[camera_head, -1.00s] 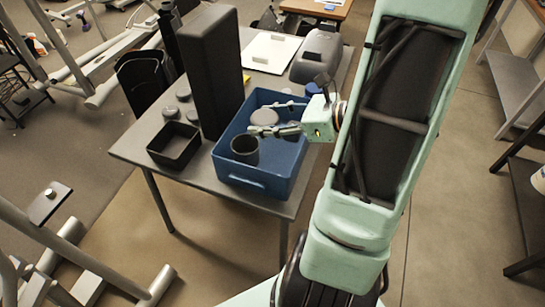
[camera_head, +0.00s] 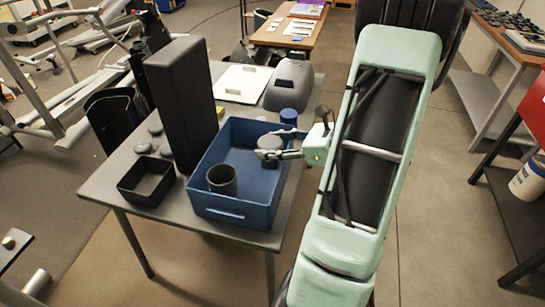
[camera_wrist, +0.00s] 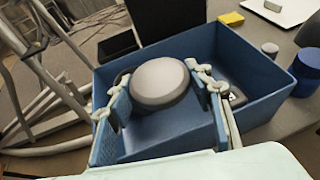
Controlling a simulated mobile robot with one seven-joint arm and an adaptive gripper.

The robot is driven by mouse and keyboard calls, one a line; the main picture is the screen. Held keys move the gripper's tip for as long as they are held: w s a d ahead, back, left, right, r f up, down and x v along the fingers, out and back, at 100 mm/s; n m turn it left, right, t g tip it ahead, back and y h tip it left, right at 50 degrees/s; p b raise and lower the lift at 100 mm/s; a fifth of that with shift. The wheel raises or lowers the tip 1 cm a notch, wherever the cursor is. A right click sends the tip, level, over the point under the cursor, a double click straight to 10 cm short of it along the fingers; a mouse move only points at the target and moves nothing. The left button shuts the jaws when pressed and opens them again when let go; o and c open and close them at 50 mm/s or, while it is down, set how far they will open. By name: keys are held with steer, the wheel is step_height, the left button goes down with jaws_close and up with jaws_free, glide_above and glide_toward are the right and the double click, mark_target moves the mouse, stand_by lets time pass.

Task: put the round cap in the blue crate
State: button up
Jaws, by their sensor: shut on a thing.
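The round cap (camera_head: 269,142) is grey and disc-shaped. In the wrist view the cap (camera_wrist: 160,83) sits between the two fingers of my gripper (camera_wrist: 158,92), which is shut on its sides. In the head view my gripper (camera_head: 272,145) reaches in from the right, with the cap over the right part of the blue crate (camera_head: 232,216). The crate's blue walls (camera_wrist: 262,85) surround the cap in the wrist view. How high the cap is above the crate floor is hard to tell. A dark grey cup (camera_head: 222,181) stands in the crate's front left corner.
The grey table (camera_head: 112,188) also holds a tall black block (camera_head: 182,105), a small black tray (camera_head: 146,188), several round grey pieces, a blue cylinder (camera_head: 289,116) behind the crate and a grey machine (camera_head: 288,84). Open floor lies right of the table.

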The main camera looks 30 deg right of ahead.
step_height(320, 180, down, 7)
steer(key=w+d, duration=0.2)
steer(key=shift+w+b, duration=0.3)
steer(key=shift+b, duration=0.05)
steer(key=shift+f+b, duration=0.6)
steer(key=shift+f, duration=0.05)
steer(key=o, duration=1.7)
steer(key=shift+s, duration=0.1)
steer(key=shift+o, duration=0.2)
steer(key=shift+d, duration=0.1)
